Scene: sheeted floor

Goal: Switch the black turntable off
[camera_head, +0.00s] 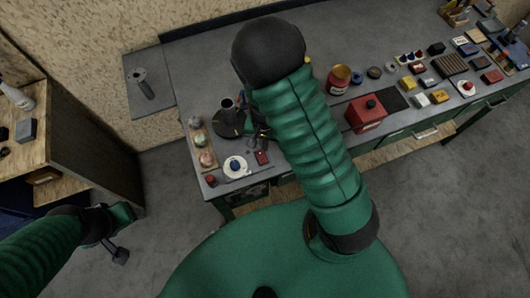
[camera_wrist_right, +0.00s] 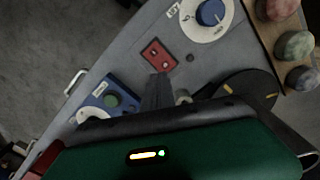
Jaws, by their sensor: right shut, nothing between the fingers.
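The black turntable (camera_head: 226,126) is a round dark disc near the left end of the workbench, with a dark cup-like piece on it. Part of the disc, with yellow marks, shows at the right in the wrist view (camera_wrist_right: 262,84). A small red switch plate (camera_wrist_right: 158,55) with two small pale marks lies beside it, also in the head view (camera_head: 262,157). My right gripper (camera_wrist_right: 160,82) is shut and empty, its tips just short of the red plate in the picture; contact cannot be told. My left gripper (camera_head: 119,254) hangs over the floor, its jaws unclear.
A white dial with a blue knob (camera_head: 236,166) and a wooden rack of coloured balls (camera_head: 202,150) stand close by. A red box (camera_head: 366,114) and several small items stand farther right.

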